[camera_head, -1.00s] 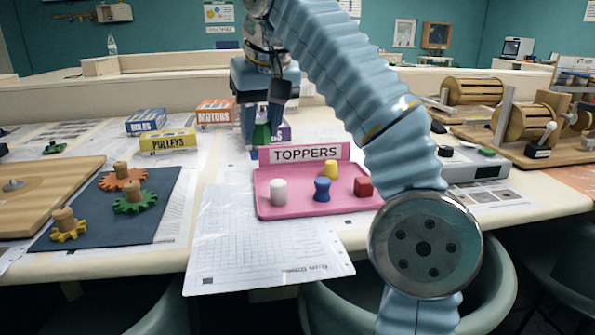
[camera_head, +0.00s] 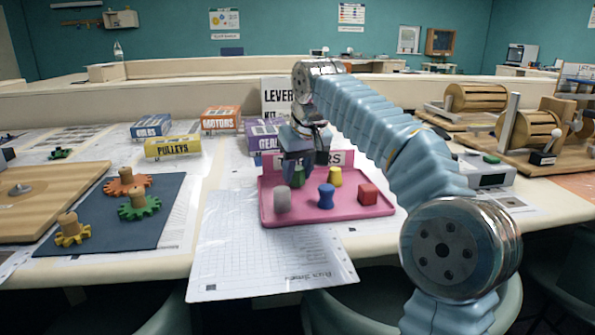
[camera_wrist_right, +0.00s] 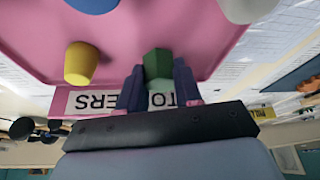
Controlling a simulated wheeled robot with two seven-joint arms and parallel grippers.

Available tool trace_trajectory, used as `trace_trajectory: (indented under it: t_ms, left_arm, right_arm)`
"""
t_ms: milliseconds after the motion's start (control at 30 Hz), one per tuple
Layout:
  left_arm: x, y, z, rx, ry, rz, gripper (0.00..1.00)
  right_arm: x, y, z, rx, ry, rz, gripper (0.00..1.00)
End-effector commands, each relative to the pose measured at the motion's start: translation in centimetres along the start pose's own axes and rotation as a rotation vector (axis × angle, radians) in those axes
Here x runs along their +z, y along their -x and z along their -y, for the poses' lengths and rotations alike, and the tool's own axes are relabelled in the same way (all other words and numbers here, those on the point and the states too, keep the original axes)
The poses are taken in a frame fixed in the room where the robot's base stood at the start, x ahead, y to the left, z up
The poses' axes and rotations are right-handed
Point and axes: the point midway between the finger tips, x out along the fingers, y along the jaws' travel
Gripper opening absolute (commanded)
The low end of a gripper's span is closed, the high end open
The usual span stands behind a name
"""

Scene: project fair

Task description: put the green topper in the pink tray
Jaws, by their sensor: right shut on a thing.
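The green topper (camera_head: 298,177) is between the fingers of my right gripper (camera_head: 300,172), over the back left part of the pink tray. In the right wrist view the green topper (camera_wrist_right: 157,66) shows between the two fingers of the right gripper (camera_wrist_right: 158,85), which is shut on it. The pink tray (camera_head: 345,210) has a sign at its back, partly hidden by the gripper. I cannot tell whether the topper touches the tray floor. My left gripper is not in view.
The tray holds a white topper (camera_head: 282,199), a blue topper (camera_head: 326,196), a yellow topper (camera_head: 335,177) and a red topper (camera_head: 368,194). A purple box (camera_head: 262,138) stands behind the tray. Bare tray floor lies between the toppers.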

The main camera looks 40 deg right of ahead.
Motion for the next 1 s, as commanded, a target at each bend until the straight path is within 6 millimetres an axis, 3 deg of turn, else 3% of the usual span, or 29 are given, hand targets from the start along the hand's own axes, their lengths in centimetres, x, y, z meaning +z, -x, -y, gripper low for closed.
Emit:
trace_trajectory:
  t_ms: [400, 433, 600, 867, 1000]
  left_arm:
    - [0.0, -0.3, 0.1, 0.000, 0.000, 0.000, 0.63]
    - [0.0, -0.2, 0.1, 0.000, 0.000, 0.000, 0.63]
    - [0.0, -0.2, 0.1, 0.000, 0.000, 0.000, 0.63]
    - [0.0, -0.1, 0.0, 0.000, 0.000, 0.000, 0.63]
    - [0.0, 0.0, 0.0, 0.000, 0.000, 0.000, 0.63]
  right_arm:
    - [0.3, -0.8, 0.1, -0.001, 0.000, -0.001, 0.01]
    - [0.3, -0.8, 0.1, -0.001, 0.000, -0.001, 0.35]
    - [0.3, -0.7, 0.1, -0.001, 0.000, 0.000, 0.59]
    - [0.3, -0.6, 0.1, -0.001, 0.000, 0.000, 0.59]
    - [0.1, 0.5, 0.1, -0.001, 0.000, -0.002, 0.59]
